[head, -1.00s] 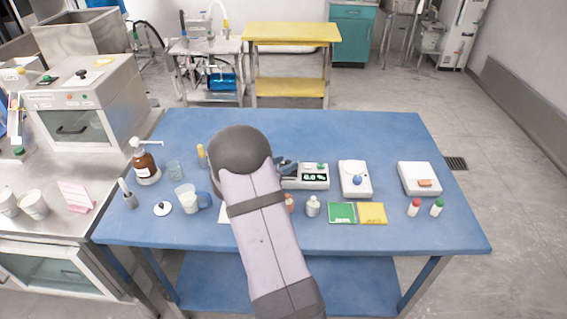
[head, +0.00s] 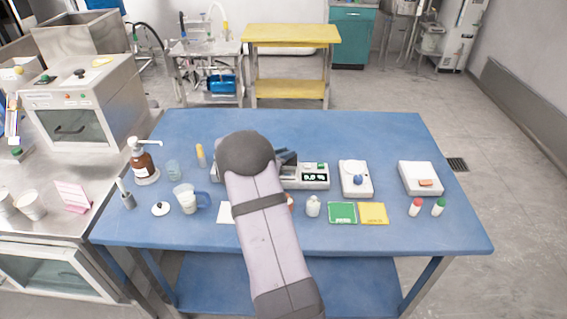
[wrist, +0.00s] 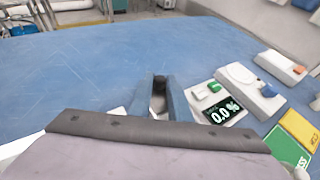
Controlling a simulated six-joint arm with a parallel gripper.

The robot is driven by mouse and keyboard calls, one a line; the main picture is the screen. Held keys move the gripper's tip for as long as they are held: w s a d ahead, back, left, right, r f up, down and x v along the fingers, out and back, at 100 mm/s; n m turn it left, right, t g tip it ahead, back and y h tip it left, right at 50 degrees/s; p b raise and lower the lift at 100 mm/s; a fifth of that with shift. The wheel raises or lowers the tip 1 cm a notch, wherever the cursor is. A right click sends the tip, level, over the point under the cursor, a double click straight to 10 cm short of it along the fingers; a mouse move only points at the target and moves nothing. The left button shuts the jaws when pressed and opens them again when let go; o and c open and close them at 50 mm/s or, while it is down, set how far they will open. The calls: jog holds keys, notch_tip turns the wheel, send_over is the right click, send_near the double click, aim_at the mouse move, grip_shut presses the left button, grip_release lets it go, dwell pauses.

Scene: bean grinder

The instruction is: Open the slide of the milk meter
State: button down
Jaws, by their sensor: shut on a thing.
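The milk meter (head: 316,182) is a light grey box with a dark display and a green button, right of my arm's round joint in the head view. Its display reads 0.0 % in the wrist view (wrist: 222,109). My gripper (wrist: 160,84) is at the meter's left part, its blue fingers shut on a small dark piece, which looks like the slide's knob. In the head view my gripper (head: 286,157) is partly hidden by my arm. The meter's left end is also covered, so how far the slide stands open cannot be seen.
A white device with a blue knob (head: 357,180) and another white box (head: 420,178) stand to the right. In front lie a white bottle (head: 313,206), a green packet (head: 342,212) and a yellow packet (head: 373,213). A milk jug (head: 190,199) stands left. The table's back is clear.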

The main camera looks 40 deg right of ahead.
jog(key=shift+w+d, duration=0.25)
jog(key=shift+w, duration=0.05)
jog(key=c, duration=1.6)
grip_release()
jog(key=shift+c, duration=0.2)
jog(key=b+v, duration=0.1)
jog(key=v, duration=0.4)
jog(key=shift+a+r, duration=0.15)
jog(key=shift+a, duration=0.2)
jog(key=shift+v, duration=0.8)
jog(key=shift+s, duration=0.1)
